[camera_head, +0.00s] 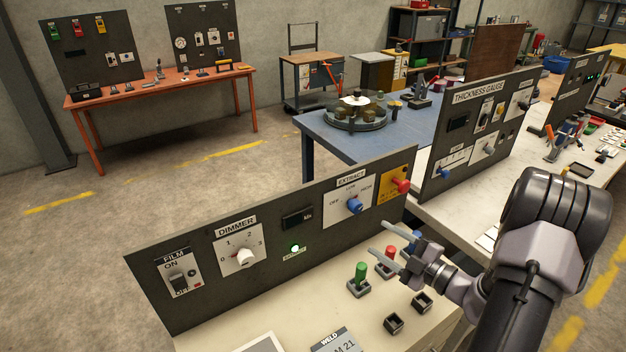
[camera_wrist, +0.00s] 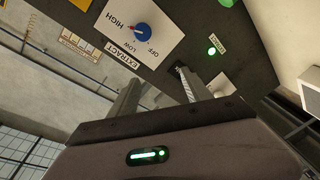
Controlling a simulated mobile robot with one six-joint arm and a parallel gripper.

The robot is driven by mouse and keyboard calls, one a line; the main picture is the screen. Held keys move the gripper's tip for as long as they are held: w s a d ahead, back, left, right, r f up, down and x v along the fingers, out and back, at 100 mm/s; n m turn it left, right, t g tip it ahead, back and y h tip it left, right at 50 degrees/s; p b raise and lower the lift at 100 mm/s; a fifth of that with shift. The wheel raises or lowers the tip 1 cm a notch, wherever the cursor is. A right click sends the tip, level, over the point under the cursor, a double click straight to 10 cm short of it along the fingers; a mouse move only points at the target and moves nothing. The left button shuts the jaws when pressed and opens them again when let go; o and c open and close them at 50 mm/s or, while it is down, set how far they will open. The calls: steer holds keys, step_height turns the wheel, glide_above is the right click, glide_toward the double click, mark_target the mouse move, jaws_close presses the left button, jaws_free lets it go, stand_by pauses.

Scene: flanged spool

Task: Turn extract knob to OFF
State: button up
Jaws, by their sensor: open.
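The extract knob (camera_head: 354,205) is blue and sits on a white plate (camera_head: 341,191) marked OFF, LOW and HIGH, on the upright dark panel. In the wrist view the knob (camera_wrist: 144,35) shows upside down, with a red mark on its HIGH side. I cannot read its exact setting in the head view. My gripper (camera_head: 371,238) is open and empty, in front of the panel, to the right of and lower than the knob in the head view. In the wrist view its fingers (camera_wrist: 160,82) point toward the panel, apart from the knob.
A red button on a yellow plate (camera_head: 396,184) is right of the knob. A small display (camera_head: 297,217), green lamp (camera_head: 295,248), dimmer knob (camera_head: 245,257) and film switch (camera_head: 179,280) are left. Green (camera_head: 361,272) and red (camera_head: 387,260) pegs stand on the bench below.

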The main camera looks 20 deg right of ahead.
mark_target(358, 209)
steer(key=d+f+m+t+h, duration=0.1)
steer(key=d+f+m+h, duration=0.2)
steer(key=d+m, duration=0.2)
steer(key=w+a+b, duration=0.1)
steer(key=w, duration=0.4)
steer(key=w+a+b, duration=0.1)
steer(key=w, duration=0.4)
steer(key=w+a+b, duration=0.1)
steer(key=w, duration=0.5)
steer(key=shift+r, duration=0.2)
jaws_close()
